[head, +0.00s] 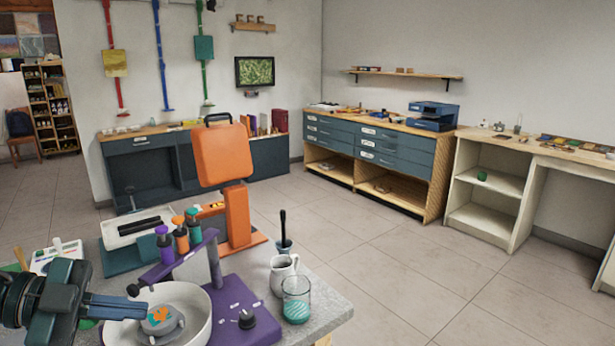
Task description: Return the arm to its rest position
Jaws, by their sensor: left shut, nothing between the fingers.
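My left gripper (140,306) comes in from the lower left, above the near left part of the worktop. Its fingers are shut with nothing between them. They point right, and in the picture their tips overlap the left side of a white bowl (203,322). I cannot tell whether they touch it. A grey round piece with an orange mark (162,320) shows inside the bowl. My right gripper is out of view.
A purple stand (235,310) with an arm, an orange device (222,155), a white jug (283,275) and a glass (296,300) crowd the grey worktop (330,300). A white tray (135,225) lies behind. Open tiled floor (430,270) spreads to the right.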

